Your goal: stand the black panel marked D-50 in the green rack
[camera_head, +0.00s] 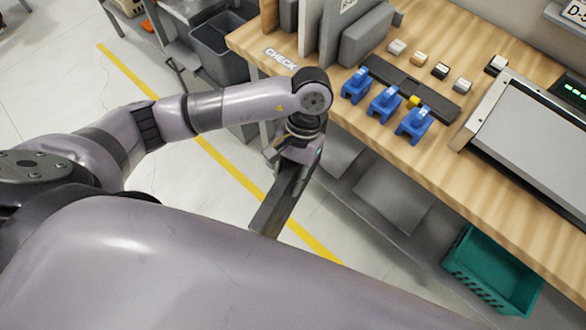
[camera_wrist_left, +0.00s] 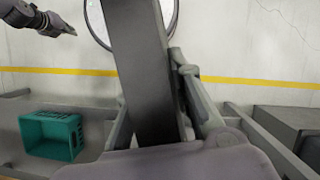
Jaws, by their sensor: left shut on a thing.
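My left gripper (camera_head: 292,152) is shut on a dark panel (camera_head: 275,205), which hangs down at a slant in front of the bench edge, over the floor. The panel (camera_wrist_left: 142,75) fills the middle of the left wrist view, with a gripper finger (camera_wrist_left: 192,88) beside it. No D-50 mark is readable on it. A green slotted crate (camera_head: 490,270) sits low under the bench at the right; it also shows in the left wrist view (camera_wrist_left: 50,135). I cannot tell if it is the green rack. My right gripper (camera_wrist_left: 63,27) appears small at upper left there, its jaws unclear.
The wooden bench (camera_head: 505,165) carries blue clamps (camera_head: 385,104) along a dark strip, several small blocks (camera_head: 440,71), grey upright panels (camera_head: 368,35) by a CHECK label, and a machine (camera_head: 535,130). A grey bin (camera_head: 220,50) stands left of the bench. The floor (camera_head: 60,100) is open.

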